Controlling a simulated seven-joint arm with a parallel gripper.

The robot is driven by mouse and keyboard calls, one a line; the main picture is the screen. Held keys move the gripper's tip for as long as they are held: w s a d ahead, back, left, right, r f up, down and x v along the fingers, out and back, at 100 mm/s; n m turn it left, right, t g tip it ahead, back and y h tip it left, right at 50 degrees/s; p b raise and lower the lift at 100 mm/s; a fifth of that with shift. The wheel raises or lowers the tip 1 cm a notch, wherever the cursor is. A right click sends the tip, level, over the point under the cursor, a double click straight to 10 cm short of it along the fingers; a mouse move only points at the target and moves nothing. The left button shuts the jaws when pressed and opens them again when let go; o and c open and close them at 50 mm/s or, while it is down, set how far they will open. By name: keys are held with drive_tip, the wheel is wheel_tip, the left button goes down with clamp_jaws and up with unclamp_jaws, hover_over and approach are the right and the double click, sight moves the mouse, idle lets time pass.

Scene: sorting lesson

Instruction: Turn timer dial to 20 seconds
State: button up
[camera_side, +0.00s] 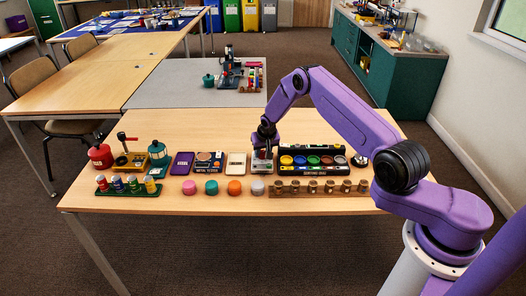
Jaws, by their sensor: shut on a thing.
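My gripper (264,149) points down over a small pale device (261,169) in the middle of the table, which looks like the timer. The fingers are shut on its dial at the top of the device. The dial is mostly hidden by the fingers, and its marks are too small to read.
A black sorting tray (312,172) with coloured cups stands close on the right of the device. A wooden rack (320,194) is in front of it. A cream card (236,163), a metal tester (208,167) and a purple block (182,163) lie to the left. Coloured pucks (234,187) line the front.

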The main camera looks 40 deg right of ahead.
drive_tip(key=m+h, duration=0.1)
drive_tip(key=m, duration=0.2)
drive_tip(key=m+g, duration=0.1)
drive_tip(key=m, duration=0.2)
drive_tip(key=shift+w+a+m+g+h, duration=0.15)
drive_tip(key=shift+m+g+h, duration=0.15)
drive_tip(key=shift+h, duration=0.1)
drive_tip(key=m+g, duration=0.1)
drive_tip(key=m, duration=0.2)
drive_tip(key=shift+w+m, duration=0.1)
drive_tip(key=shift+m, duration=0.2)
drive_tip(key=shift+m+g, duration=0.9)
drive_tip(key=shift+m, duration=0.9)
drive_tip(key=o, duration=1)
drive_tip(key=shift+r, duration=0.1)
drive_tip(key=v, duration=1.7)
drive_tip(key=shift+w+a, duration=0.2)
drive_tip(key=shift+a, duration=0.2)
